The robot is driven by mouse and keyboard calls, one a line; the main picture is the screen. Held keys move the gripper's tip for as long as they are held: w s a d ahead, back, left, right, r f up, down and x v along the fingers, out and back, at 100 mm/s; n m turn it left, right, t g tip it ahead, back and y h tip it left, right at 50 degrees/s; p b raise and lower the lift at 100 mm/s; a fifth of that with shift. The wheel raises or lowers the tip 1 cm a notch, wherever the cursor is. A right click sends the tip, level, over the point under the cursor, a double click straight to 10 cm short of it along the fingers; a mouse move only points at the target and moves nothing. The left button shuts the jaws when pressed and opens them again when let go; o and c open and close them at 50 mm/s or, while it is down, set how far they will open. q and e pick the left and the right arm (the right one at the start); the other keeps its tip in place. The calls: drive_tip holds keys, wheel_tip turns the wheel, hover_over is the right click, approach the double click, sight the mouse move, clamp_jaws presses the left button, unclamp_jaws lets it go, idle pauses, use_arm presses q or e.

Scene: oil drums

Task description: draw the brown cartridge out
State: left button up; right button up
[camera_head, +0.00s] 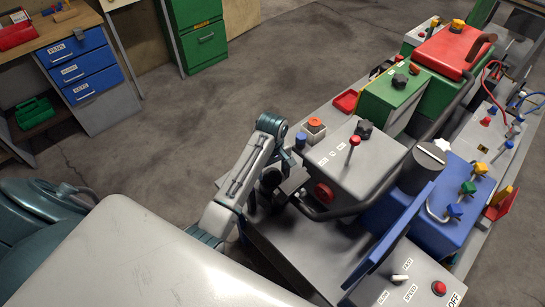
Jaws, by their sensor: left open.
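I cannot make out a brown cartridge in the head view. The closest round part is a dark grey cylinder (420,172) with a pale top, standing beside the blue housing of the machine. My left gripper (264,192) hangs at the left edge of the machine, left of the grey box (357,160) with the red-knobbed lever. It is open, with nothing seen between its fingers; its tips are partly hidden by my own arm. My right gripper does not show.
The long machine bench carries a green box (385,100), a red-topped green unit (450,52), a blue upright panel (392,237) and a grey speed panel (415,285) with a red button. A workbench with blue drawers (75,66) stands far left. The floor between is clear.

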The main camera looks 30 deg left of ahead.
sight(273, 173)
use_arm(q)
wheel_tip(273, 173, down, 3)
drive_tip(key=shift+f+p, duration=0.15)
drive_tip(key=shift+p, duration=0.15)
drive_tip(key=shift+c, duration=1.3)
drive_tip(key=c, duration=0.8)
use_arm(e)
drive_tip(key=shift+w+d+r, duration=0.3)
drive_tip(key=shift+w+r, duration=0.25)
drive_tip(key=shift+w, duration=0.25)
use_arm(q)
drive_tip(key=shift+r, duration=0.25)
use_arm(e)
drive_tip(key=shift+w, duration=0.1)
use_arm(q)
drive_tip(key=shift+r, duration=0.3)
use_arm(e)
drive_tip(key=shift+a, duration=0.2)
use_arm(q)
drive_tip(key=shift+r, duration=0.4)
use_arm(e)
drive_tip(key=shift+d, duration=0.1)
